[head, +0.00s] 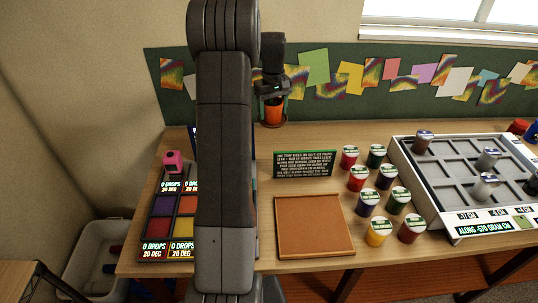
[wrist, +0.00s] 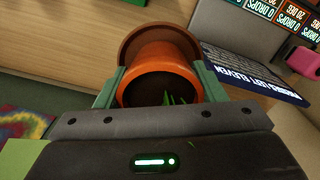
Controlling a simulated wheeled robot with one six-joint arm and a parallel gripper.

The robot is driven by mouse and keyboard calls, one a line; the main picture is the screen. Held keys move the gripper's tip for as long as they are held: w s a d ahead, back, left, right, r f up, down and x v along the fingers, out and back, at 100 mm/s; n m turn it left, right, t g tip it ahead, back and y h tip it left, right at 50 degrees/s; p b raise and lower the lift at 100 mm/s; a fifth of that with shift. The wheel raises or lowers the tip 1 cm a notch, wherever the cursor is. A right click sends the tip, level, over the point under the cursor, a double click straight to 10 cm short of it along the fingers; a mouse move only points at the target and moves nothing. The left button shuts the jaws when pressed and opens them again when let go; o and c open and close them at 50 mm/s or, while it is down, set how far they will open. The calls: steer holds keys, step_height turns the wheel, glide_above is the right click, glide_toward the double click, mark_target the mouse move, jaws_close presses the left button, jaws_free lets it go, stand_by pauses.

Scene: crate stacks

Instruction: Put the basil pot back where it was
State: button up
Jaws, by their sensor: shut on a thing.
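The basil pot is an orange pot (head: 273,110) at the back of the table, against the green board. My gripper (head: 272,96) is above and around it, shut on it. In the wrist view the pot (wrist: 160,62) sits between the two green fingers of my gripper (wrist: 163,82), with dark soil and a few green leaves inside. A round brown saucer (wrist: 158,32) shows beyond the pot's base, and its edge also shows under the pot in the head view (head: 272,125). I cannot tell whether the pot touches the saucer.
A dark sign (head: 305,163) and an orange-brown tray (head: 313,225) are right of my arm. Several lidded jars (head: 378,232) and a white compartment rack (head: 452,228) stand farther right. A pink block (head: 173,160) sits on a colored grid panel (head: 160,205) at left.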

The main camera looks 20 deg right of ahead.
step_height(320, 180, down, 19)
steer(key=p, duration=0.3)
steer(key=shift+r, duration=0.2)
steer(key=shift+f, duration=0.3)
steer(key=shift+f, duration=0.25)
steer(key=o, duration=1.2)
steer(key=shift+r, duration=0.1)
